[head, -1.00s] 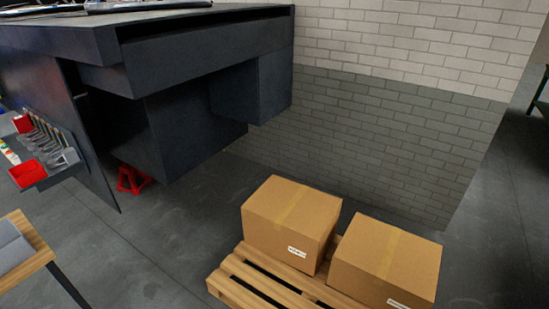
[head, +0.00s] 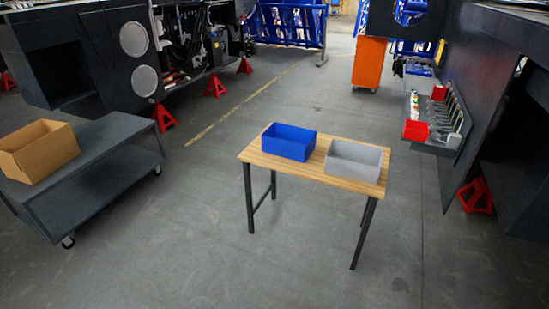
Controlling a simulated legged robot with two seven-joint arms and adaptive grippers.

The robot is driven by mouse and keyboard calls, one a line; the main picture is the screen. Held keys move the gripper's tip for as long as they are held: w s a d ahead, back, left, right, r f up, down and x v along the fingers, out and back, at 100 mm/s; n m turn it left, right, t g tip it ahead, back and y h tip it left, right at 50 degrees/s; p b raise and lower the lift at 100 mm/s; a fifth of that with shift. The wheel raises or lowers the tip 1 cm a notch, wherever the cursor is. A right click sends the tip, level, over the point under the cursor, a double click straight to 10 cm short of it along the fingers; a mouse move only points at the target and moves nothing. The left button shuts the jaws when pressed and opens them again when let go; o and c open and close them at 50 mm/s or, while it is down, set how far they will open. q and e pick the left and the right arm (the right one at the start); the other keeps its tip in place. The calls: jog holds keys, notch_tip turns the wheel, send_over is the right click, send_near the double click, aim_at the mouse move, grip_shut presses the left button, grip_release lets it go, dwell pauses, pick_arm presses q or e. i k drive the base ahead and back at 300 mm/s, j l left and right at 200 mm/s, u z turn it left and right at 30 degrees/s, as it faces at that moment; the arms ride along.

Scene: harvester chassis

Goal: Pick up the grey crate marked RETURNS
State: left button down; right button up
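A grey open-topped crate (head: 352,161) stands on the right part of a small wooden-topped table (head: 318,178) in the head view. No RETURNS marking can be read on it from here. A blue open-topped crate (head: 288,143) stands on the same table to its left, with a small gap between them. Neither of my grippers shows in the view.
A dark trolley (head: 110,160) with an open cardboard box (head: 38,150) stands at the left. A tool rack with red bins (head: 416,131) is on the right beside dark chassis panels. An orange cabinet (head: 369,64) stands behind. Floor in front of the table is clear.

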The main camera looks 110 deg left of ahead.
aim_at(361, 162)
jog(key=u, duration=2.9)
jog(key=i+l+z, duration=0.1)
jog(key=i, duration=0.45)
jog(key=i+l+z, duration=0.15)
jog(key=i, duration=0.4)
